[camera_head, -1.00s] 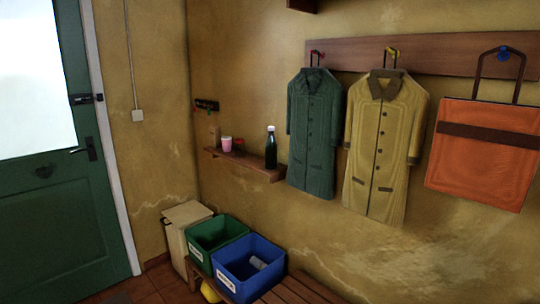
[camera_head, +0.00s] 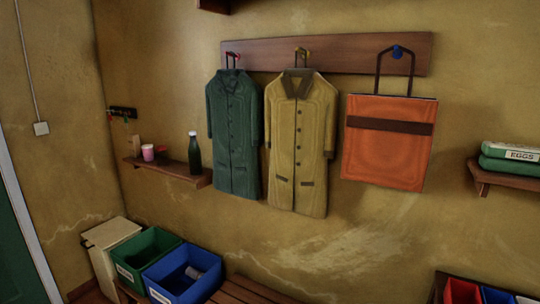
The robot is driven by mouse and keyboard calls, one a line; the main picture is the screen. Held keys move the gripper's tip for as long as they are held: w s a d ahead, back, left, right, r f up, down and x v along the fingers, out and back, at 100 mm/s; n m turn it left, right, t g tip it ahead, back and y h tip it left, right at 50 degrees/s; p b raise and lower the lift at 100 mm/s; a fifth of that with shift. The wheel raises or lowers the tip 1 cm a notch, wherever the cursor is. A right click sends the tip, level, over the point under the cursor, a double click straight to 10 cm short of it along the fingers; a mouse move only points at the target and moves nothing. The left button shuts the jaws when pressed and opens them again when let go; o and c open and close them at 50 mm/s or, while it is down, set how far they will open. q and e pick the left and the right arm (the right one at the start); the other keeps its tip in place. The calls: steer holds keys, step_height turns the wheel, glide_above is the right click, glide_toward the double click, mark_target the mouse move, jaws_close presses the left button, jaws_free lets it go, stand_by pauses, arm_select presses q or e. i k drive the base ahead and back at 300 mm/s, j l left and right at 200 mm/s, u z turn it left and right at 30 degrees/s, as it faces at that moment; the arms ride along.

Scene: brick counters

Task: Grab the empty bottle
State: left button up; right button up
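A dark green bottle (camera_head: 194,154) with a light cap stands upright on a small wooden wall shelf (camera_head: 196,180), near the shelf's right end and left of the green coat. I cannot tell whether it is empty. Neither of my grippers shows in the head view.
A green bin (camera_head: 128,271) stands beside the blue one on a slatted bench (camera_head: 243,291). Coats and an orange bag (camera_head: 386,145) hang on the wall. Egg cartons (camera_head: 512,157) sit on a right shelf.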

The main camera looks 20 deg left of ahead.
mark_target(194, 150)
steer(key=j+z, duration=0.85)
steer(key=k+j+z, duration=0.1)
steer(key=j+z, duration=0.3)
steer(key=k+j+z, duration=0.15)
steer(key=j+z, duration=0.25)
steer(key=j, duration=0.1)
